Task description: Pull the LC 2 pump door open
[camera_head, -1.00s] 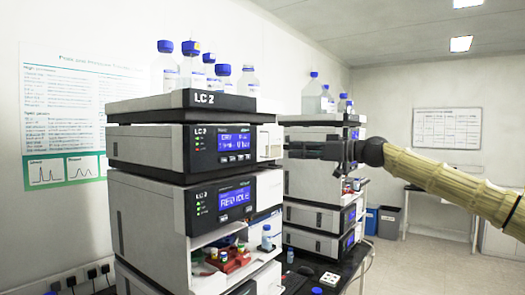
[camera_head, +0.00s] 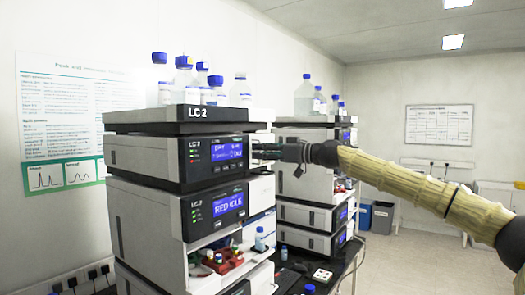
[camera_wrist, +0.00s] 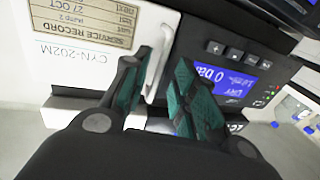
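The LC 2 stack (camera_head: 186,113) stands at the left of centre in the head view. Its upper module (camera_head: 215,152) has a lit blue display. The pale pump door (camera_head: 262,140) is at this module's right side, partly behind my gripper (camera_head: 268,151). In the wrist view, the door (camera_wrist: 75,65) bears a tan service label reading pump 2 and a white bar handle (camera_wrist: 160,68). My gripper (camera_wrist: 163,62) is open, with one green-padded finger on each side of the handle. Finger contact with the handle is not clear. The door appears shut.
Bottles (camera_head: 212,85) stand on top of the LC 2 stack. A second instrument stack (camera_head: 308,190) stands behind my gripper to the right. A lower open bay holds a red rack (camera_head: 222,260). Open floor (camera_head: 400,265) lies at the right.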

